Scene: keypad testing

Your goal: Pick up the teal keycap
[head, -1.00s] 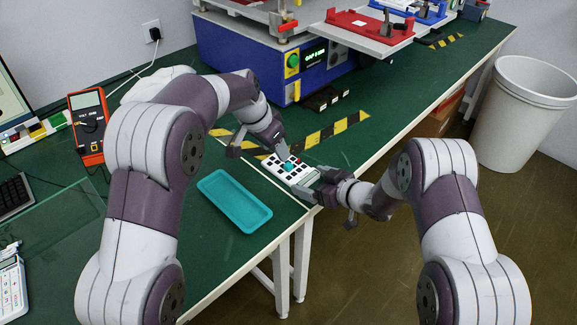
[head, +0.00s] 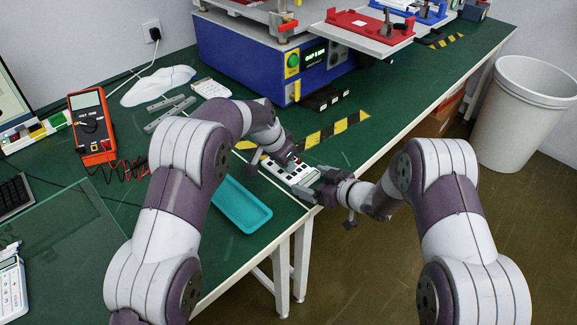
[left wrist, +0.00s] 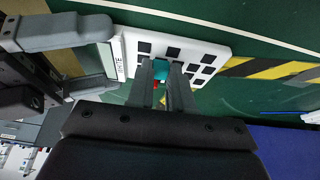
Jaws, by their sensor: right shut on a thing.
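The white keypad (head: 290,174) with black keys lies near the table's front edge. It also shows in the left wrist view (left wrist: 190,50). My right gripper (head: 317,189) is shut on the keypad's near end; its fingers show at left in the left wrist view (left wrist: 108,58). The teal keycap (left wrist: 161,67) sits between the fingertips of my left gripper (left wrist: 162,72), which stand apart on either side of it; contact cannot be told. A small red part shows beside it. In the head view my left gripper (head: 277,157) is over the keypad and hides the keycap.
A teal tray (head: 243,208) lies left of the keypad, partly behind my left arm. A blue machine (head: 270,62) stands at the back. A red multimeter (head: 92,125) and grey bars (head: 168,112) are at left. A white bin (head: 524,115) stands on the floor at right.

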